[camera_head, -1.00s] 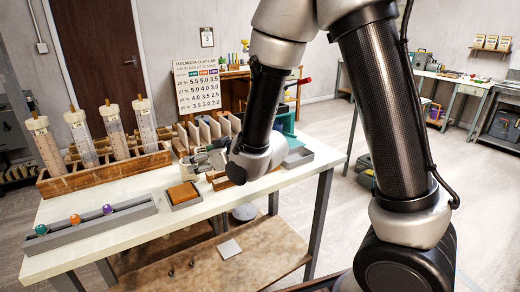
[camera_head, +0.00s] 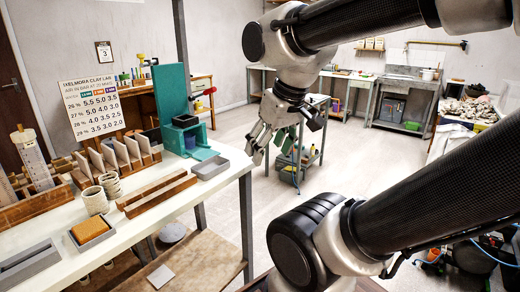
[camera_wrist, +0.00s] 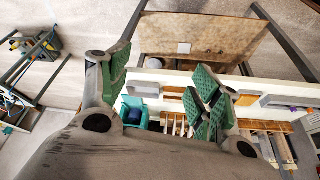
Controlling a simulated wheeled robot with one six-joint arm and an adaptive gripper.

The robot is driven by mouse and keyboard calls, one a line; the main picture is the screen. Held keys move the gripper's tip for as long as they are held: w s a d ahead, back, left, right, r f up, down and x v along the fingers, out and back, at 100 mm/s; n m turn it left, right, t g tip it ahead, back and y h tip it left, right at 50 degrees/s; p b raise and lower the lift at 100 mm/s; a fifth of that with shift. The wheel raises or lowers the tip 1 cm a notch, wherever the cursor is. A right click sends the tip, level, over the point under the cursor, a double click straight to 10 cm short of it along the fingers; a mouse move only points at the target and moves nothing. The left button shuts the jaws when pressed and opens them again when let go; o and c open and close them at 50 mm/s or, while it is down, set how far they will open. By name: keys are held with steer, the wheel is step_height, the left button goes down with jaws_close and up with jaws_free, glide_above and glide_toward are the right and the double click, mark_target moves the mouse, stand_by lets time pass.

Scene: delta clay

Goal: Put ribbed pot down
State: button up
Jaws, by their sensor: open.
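Two small pale pots stand upright side by side on the white worktable. The rear one, the ribbed pot (camera_head: 111,186), shows horizontal ridges. The front one (camera_head: 95,201) is a little wider, and its surface is harder to make out. My gripper (camera_head: 262,140) is in the air off the table's right end, apart from both pots. In the wrist view its green-padded fingers (camera_wrist: 160,88) are spread wide with nothing held between them. I cannot make out the pots in the wrist view.
Beside the pots are a long wooden block (camera_head: 157,194), a grey tray with an orange sponge (camera_head: 89,229), a wooden divider rack (camera_head: 118,157) and a teal press (camera_head: 177,105). A grey tray (camera_head: 210,168) sits at the table's right end. Open floor lies right of the table.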

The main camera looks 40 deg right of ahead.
steer(key=w+a+f+n+t, duration=0.2)
steer(key=w+a, duration=0.2)
steer(key=w, duration=0.6)
steer(key=n+t+y, duration=0.4)
steer(key=n+y, duration=0.2)
steer(key=y, duration=0.2)
glide_toward(88, 194)
steer(key=shift+w, duration=0.2)
steer(key=shift+y, duration=0.3)
steer(key=x, duration=0.7)
steer(key=shift+f, duration=0.25)
steer(key=shift+c, duration=0.4)
steer(key=c, duration=0.8)
